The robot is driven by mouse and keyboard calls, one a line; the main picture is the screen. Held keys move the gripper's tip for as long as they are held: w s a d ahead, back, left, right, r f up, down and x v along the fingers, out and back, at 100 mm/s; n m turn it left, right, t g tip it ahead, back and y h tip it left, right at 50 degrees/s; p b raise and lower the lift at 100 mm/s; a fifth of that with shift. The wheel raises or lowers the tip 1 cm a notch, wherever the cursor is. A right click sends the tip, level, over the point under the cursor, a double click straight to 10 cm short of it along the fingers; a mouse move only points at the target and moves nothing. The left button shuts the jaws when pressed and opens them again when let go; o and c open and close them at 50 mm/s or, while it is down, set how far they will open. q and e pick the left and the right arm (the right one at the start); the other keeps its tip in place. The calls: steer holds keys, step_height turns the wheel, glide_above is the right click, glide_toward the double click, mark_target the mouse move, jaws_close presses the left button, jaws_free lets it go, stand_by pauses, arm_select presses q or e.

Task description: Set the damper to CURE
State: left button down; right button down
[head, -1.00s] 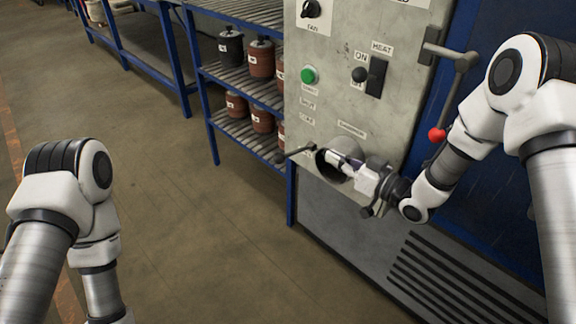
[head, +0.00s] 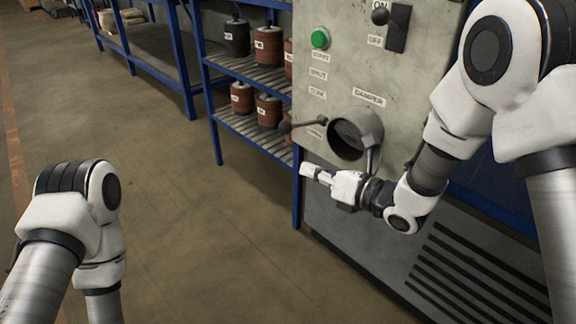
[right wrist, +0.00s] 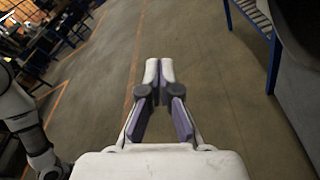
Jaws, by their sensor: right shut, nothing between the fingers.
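The damper (head: 345,140) is a round grey collar with a dark opening, low on the oven's grey panel, under a DAMPER label. Its dark lever (head: 303,125) sticks out to the left, with the knob beside the lowest label (head: 314,133), whose text I cannot read. The CURE label (head: 317,93) is above the lever. My right gripper (head: 306,172) is shut and empty, just below the collar, pointing left and apart from the lever. Its fingertips (right wrist: 159,68) meet in the right wrist view. My left gripper is out of view; only my left arm shows.
A green button (head: 320,38) and an ON/OFF switch (head: 392,25) are higher on the panel. A blue shelf rack (head: 213,130) with several brown and dark rolls stands close to the panel's left. The floor left of it is clear.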

mark_target(304, 124)
steer(key=b+x, duration=0.1)
steer(key=x, duration=0.9)
steer(key=r, duration=0.1)
steer(key=d+r, duration=0.2)
steer(key=r, duration=0.1)
steer(key=shift+w, duration=0.3)
